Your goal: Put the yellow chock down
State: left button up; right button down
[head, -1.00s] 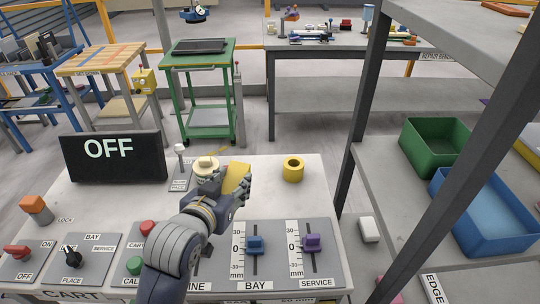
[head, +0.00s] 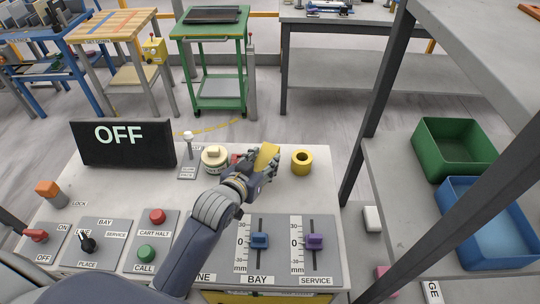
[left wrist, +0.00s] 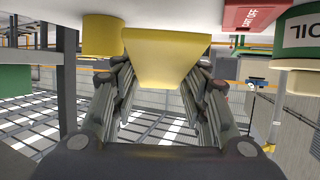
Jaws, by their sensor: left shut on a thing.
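The yellow chock (head: 266,155) is a wedge-shaped block at the far part of the white-topped console (head: 330,200). My left gripper (head: 262,172) is shut on it, with a finger on each side. In the left wrist view the chock (left wrist: 166,58) sits between the two fingers (left wrist: 165,90), close to the pale console surface. I cannot tell whether it touches that surface. The gripper hides part of the chock in the head view. My right gripper is not in view.
The black OFF display (head: 121,144) stands further left.

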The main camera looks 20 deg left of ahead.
aim_at(268, 153)
pick_arm(q)
jog(key=w, duration=0.5)
jog(key=shift+d+f+p, duration=0.25)
jog(key=shift+d+p, duration=0.05)
jog(key=shift+f+p, duration=0.3)
jog(key=shift+f, duration=1.45)
jog(key=shift+f, duration=0.15)
jog(key=o, duration=1.1)
jog(key=shift+s, duration=0.1)
